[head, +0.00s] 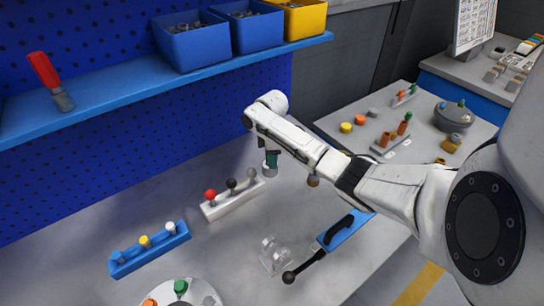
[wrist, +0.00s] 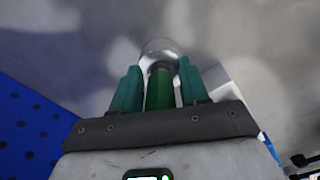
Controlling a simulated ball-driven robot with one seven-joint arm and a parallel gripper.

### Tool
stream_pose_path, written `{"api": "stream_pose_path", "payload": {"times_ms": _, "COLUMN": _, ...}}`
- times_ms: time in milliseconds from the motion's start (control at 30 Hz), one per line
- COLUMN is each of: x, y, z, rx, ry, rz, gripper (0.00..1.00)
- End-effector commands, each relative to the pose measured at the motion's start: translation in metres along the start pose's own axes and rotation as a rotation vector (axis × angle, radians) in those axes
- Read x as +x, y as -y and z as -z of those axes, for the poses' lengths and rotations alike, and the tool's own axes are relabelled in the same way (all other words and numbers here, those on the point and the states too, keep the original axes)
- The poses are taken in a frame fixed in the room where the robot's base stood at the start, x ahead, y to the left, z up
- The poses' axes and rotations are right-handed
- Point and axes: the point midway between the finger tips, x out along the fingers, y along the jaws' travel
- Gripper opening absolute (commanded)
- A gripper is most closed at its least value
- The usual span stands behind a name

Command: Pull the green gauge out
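In the wrist view, a green upright cylinder, which looks like the green gauge (wrist: 160,89), stands between the two teal fingers of my gripper (wrist: 160,78). A dark collar shows at its far end, with a clear rounded piece (wrist: 160,46) beyond it. The fingers flank it closely, but I cannot tell whether both press on it. In the head view, my gripper (head: 270,160) points down above the bench, behind and right of the white rack. A pale, clear piece (head: 265,170) shows just under the fingers. The gauge is mostly hidden there.
The white rack (head: 216,211) holds red, black and grey knobs close to my gripper. A blue rack (head: 118,268), a clear fixture (head: 274,264), a blue block with a black lever (head: 343,227) and a round plate (head: 207,298) stand nearer. A blue shelf (head: 115,99) overhangs at left.

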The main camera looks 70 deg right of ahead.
Motion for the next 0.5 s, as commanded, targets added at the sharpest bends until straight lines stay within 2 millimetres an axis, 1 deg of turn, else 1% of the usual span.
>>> {"api": "stream_pose_path", "payload": {"times_ms": 33, "x": -0.0001, "y": 0.0, "z": 0.0, "rx": 0.0, "ry": 0.0, "rz": 0.0, "gripper": 0.39}}
{"api": "stream_pose_path", "payload": {"times_ms": 67, "x": -0.0001, "y": 0.0, "z": 0.0001, "rx": 0.0, "ry": 0.0, "rz": 0.0, "gripper": 0.36}}
{"api": "stream_pose_path", "payload": {"times_ms": 433, "x": -0.0003, "y": 0.0, "z": 0.0001, "rx": 0.0, "ry": 0.0, "rz": 0.0, "gripper": 0.01}}
{"api": "stream_pose_path", "payload": {"times_ms": 500, "x": -0.0003, "y": 0.0, "z": 0.0001, "rx": 0.0, "ry": 0.0, "rz": 0.0, "gripper": 0.0}}
